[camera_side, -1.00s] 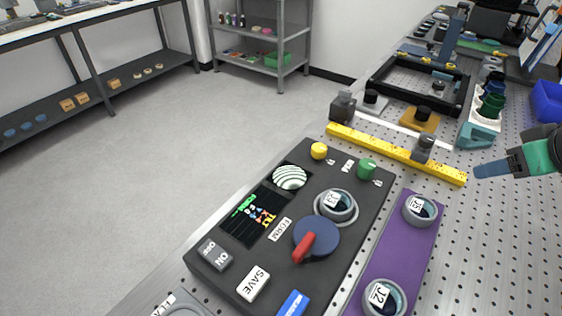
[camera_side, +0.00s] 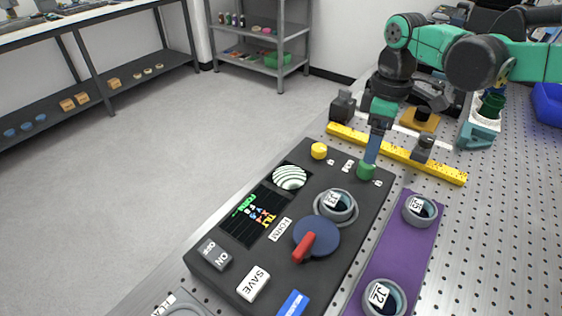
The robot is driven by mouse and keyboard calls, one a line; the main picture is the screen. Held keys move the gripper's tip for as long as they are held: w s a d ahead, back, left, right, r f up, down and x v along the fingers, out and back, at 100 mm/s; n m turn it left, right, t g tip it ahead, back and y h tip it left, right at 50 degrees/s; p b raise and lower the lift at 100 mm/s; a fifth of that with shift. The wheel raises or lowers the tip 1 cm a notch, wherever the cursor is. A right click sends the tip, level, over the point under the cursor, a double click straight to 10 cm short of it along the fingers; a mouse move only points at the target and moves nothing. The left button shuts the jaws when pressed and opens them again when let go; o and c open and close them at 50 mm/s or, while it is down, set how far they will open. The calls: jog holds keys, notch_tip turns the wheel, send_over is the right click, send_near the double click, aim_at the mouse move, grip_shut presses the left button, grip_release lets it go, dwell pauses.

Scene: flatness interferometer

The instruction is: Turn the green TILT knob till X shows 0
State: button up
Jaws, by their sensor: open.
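The green TILT knob (camera_side: 366,172) sits at the top right corner of the dark control panel (camera_side: 334,262). My gripper (camera_side: 370,160) points down at the knob from above, its blue fingers at or just over the knob's top. The jaws are open; from this angle I cannot tell whether the fingers straddle the knob or touch it. The panel's screen (camera_side: 254,214) shows small coloured text, too small to read an X value. A round fringe display (camera_side: 290,177) with curved green and white stripes sits above the screen.
A yellow knob (camera_side: 319,151) stands left of the green one. A yellow perforated rail (camera_side: 400,155) runs close behind the panel. Labelled round part J3 (camera_side: 337,205) sits on the panel, and a purple plate (camera_side: 408,240) with two more lies to the right.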

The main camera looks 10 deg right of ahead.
aim_at(366, 170)
jog(key=shift+f, duration=2.65)
grip_shut()
